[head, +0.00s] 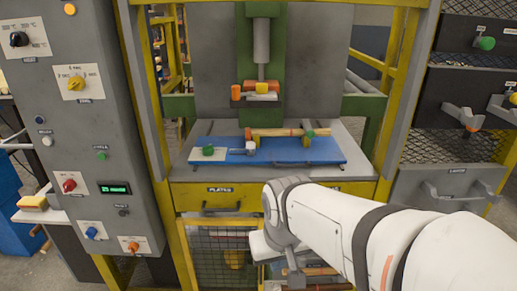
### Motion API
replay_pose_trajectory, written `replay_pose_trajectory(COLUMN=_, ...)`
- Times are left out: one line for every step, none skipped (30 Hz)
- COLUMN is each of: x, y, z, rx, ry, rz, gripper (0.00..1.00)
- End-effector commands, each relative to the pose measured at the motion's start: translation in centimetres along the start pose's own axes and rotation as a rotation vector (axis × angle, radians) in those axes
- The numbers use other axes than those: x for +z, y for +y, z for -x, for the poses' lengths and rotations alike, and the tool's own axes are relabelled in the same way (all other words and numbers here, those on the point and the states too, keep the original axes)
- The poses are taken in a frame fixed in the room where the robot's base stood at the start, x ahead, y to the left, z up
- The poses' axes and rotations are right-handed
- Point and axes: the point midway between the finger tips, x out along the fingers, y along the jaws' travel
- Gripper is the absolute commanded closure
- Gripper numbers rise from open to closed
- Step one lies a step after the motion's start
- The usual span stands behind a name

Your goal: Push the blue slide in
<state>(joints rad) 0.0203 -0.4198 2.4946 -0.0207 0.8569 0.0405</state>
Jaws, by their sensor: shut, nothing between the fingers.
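The blue slide (322,155) lies flat on the grey press table (222,128), below the green press column (262,55). A pale plate with a green knob (208,150) sits at its left end. A turned wooden piece (285,132) lies along its back right part, beside a small grey block (250,149). My gripper (294,276) is low in front of the table, below the drawer front and apart from the slide. It looks shut and empty; its fingertips are small and partly hidden by my wrist.
A drawer labelled PLATES (220,196) is under the table, with a mesh cage below it. Yellow posts (152,100) frame the station. A grey control cabinet (75,130) stands at left. Racks with knobs and a grey drawer (445,185) stand at right.

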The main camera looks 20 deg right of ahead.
Motion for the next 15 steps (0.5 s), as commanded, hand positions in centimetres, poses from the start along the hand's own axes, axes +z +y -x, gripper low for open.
replay_pose_trajectory(x=-1.1, y=0.7, z=0.1, rx=0.023, ry=0.022, rz=-0.055, gripper=1.00)
replay_pose_trajectory(x=-1.9, y=1.3, z=0.0, rx=0.040, ry=0.046, rz=-0.095, gripper=1.00)
replay_pose_trajectory(x=-3.2, y=2.5, z=-0.1, rx=0.063, ry=0.084, rz=-0.156, gripper=1.00)
replay_pose_trajectory(x=-4.2, y=3.6, z=-0.2, rx=0.082, ry=0.118, rz=-0.207, gripper=1.00)
replay_pose_trajectory(x=-5.4, y=4.8, z=-0.2, rx=0.099, ry=0.157, rz=-0.263, gripper=1.00)
replay_pose_trajectory(x=-7.0, y=6.5, z=-0.3, rx=0.117, ry=0.214, rz=-0.341, gripper=1.00)
replay_pose_trajectory(x=-8.1, y=7.9, z=-0.4, rx=0.127, ry=0.259, rz=-0.400, gripper=1.00)
replay_pose_trajectory(x=-9.2, y=9.3, z=-0.5, rx=0.131, ry=0.305, rz=-0.457, gripper=1.00)
replay_pose_trajectory(x=-10.6, y=11.0, z=-0.6, rx=0.128, ry=0.367, rz=-0.531, gripper=1.00)
replay_pose_trajectory(x=-11.5, y=12.2, z=-0.6, rx=0.119, ry=0.412, rz=-0.586, gripper=1.00)
replay_pose_trajectory(x=-12.4, y=13.4, z=-0.7, rx=0.105, ry=0.455, rz=-0.636, gripper=1.00)
replay_pose_trajectory(x=-13.4, y=14.8, z=-0.8, rx=0.075, ry=0.509, rz=-0.702, gripper=1.00)
replay_pose_trajectory(x=-14.1, y=15.7, z=-0.9, rx=0.042, ry=0.540, rz=-0.744, gripper=1.00)
replay_pose_trajectory(x=-14.7, y=16.9, z=-0.8, rx=0.017, ry=0.585, rz=-0.797, gripper=1.00)
replay_pose_trajectory(x=-15.5, y=18.3, z=-0.8, rx=-0.023, ry=0.637, rz=-0.862, gripper=1.00)
